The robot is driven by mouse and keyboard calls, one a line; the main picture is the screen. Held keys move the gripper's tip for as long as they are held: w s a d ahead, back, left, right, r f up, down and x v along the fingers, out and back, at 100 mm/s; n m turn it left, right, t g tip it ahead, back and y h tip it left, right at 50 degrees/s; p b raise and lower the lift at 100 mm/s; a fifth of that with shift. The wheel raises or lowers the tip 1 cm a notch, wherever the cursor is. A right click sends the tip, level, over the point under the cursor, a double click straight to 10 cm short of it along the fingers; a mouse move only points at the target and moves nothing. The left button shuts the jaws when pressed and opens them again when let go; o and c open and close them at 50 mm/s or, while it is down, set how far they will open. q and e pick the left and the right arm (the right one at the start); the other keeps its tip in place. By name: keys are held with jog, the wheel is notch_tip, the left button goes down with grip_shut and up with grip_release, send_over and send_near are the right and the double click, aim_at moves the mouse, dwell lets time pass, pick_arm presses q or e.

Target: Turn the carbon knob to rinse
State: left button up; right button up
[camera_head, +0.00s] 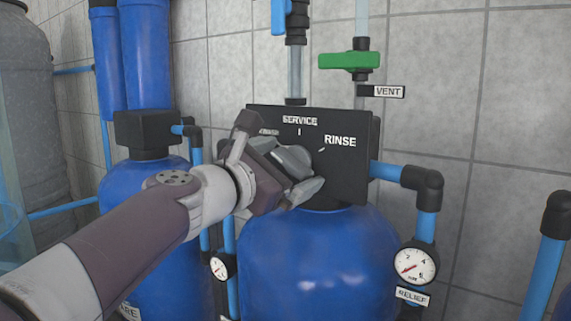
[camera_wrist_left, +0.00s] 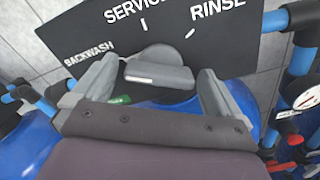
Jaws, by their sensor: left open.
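The black control panel (camera_head: 347,180) on the blue tank carries white labels SERVICE and RINSE. The wrist view adds BACKWASH at the panel's (camera_wrist_left: 75,35) left. The grey carbon knob (camera_wrist_left: 160,73) sits low on the panel, with a round base and a bar-shaped grip. I cannot tell which label it points to. My left gripper (camera_wrist_left: 158,80) is open, one finger on each side of the knob, with visible gaps between fingers and bar. In the head view my left gripper (camera_head: 305,172) is in front of the panel and largely hides the knob. My right gripper is out of view.
A green VENT valve handle (camera_head: 348,61) and a blue valve handle (camera_head: 281,17) are above the panel. A blue pipe with a black elbow (camera_head: 422,181) and a pressure gauge (camera_head: 415,262) stand to the right. Another blue tank (camera_head: 125,187) is at left.

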pick_arm(q)
jog(key=c, duration=1)
